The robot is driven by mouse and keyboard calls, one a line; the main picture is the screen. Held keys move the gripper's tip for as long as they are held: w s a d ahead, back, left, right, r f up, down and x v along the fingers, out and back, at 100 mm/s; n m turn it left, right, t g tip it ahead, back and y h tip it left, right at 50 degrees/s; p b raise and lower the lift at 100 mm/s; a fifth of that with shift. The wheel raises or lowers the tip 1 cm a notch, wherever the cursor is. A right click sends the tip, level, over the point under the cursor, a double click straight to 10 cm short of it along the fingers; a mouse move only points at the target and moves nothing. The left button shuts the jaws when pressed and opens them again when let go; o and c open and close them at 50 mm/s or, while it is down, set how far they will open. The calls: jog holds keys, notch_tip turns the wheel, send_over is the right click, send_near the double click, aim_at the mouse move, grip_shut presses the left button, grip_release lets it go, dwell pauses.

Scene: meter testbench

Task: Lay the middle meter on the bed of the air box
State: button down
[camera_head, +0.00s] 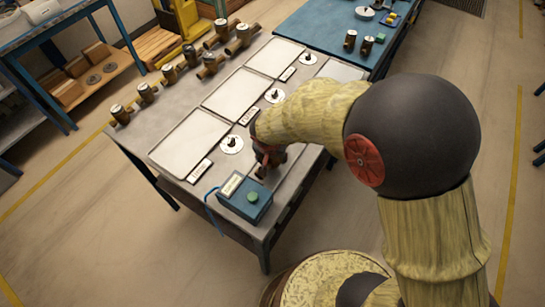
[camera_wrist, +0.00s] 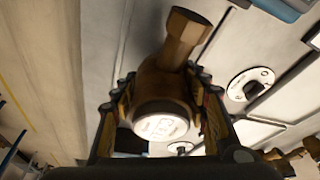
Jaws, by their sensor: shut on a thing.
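My gripper (camera_head: 268,155) is over the front part of the grey bench, partly hidden by my arm. In the wrist view, my gripper (camera_wrist: 162,98) is shut on a brass meter (camera_wrist: 182,40) with a round white face. One pipe end points up and right in that view. A dark bit of the meter shows under the gripper in the head view. Whether it touches the bench is unclear. A blue box (camera_head: 247,200) with a green button and pale label stands at the bench's front corner, just left of and nearer than the gripper. I cannot tell which part is the air box's bed.
Several brass meters (camera_head: 170,73) stand along the bench's back left side. A blue table (camera_head: 315,22) with two dark meters (camera_head: 367,45) adjoins behind.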

jog(key=shift+f+b, duration=0.75)
jog(key=shift+b, duration=0.05)
jog(key=c, duration=0.9)
grip_release()
jog(key=shift+o, duration=0.9)
jog(key=o, duration=0.3)
jog(key=shift+r, duration=0.1)
jog(key=shift+r+p, duration=1.9)
jog(key=shift+r, duration=1.5)
